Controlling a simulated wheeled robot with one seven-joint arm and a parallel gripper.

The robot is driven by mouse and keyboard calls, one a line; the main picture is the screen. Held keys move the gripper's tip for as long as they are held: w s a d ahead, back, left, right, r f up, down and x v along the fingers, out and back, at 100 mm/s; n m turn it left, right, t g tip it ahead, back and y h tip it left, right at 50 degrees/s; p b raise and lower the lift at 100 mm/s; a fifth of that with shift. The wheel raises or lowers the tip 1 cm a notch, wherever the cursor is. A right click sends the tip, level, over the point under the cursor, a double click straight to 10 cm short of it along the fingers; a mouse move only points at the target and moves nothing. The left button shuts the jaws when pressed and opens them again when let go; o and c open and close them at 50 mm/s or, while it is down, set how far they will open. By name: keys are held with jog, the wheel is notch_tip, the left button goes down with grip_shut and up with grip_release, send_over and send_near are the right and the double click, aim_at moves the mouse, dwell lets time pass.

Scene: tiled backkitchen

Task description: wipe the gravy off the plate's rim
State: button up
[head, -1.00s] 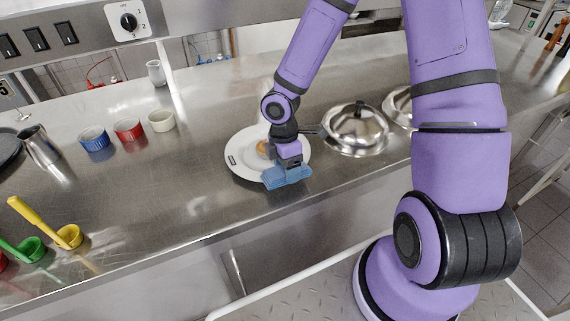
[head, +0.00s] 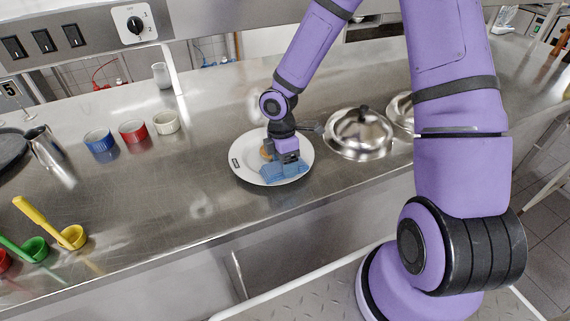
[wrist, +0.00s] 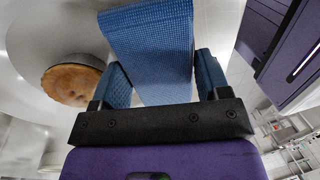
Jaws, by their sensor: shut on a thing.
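A white plate (head: 245,147) lies on the steel counter with a dark mark on its left rim. A round brown food item (wrist: 70,84) sits on it, mostly hidden behind my gripper in the head view. My gripper (head: 287,163) is shut on a blue cloth (head: 285,173); the cloth also fills the upper middle of the wrist view (wrist: 152,45). The cloth is over the plate's near rim; I cannot tell whether it is touching. I cannot make out gravy; the rim under the cloth is hidden.
A steel domed lid (head: 359,135) stands close to the plate's right. Blue (head: 100,144), red (head: 133,132) and cream (head: 166,122) ramekins stand behind left. Yellow (head: 72,237) and green (head: 34,249) ladles stand at front left. The counter left of the plate is clear.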

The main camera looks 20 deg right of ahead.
jog(key=shift+w+r, duration=0.25)
jog(key=shift+r, duration=1.15)
jog(key=shift+w+r, duration=0.2)
jog(key=shift+r, duration=1.15)
jog(key=shift+w+r, duration=0.15)
jog(key=shift+r, duration=0.6)
jog(key=shift+w+r, duration=0.15)
jog(key=shift+r, duration=0.6)
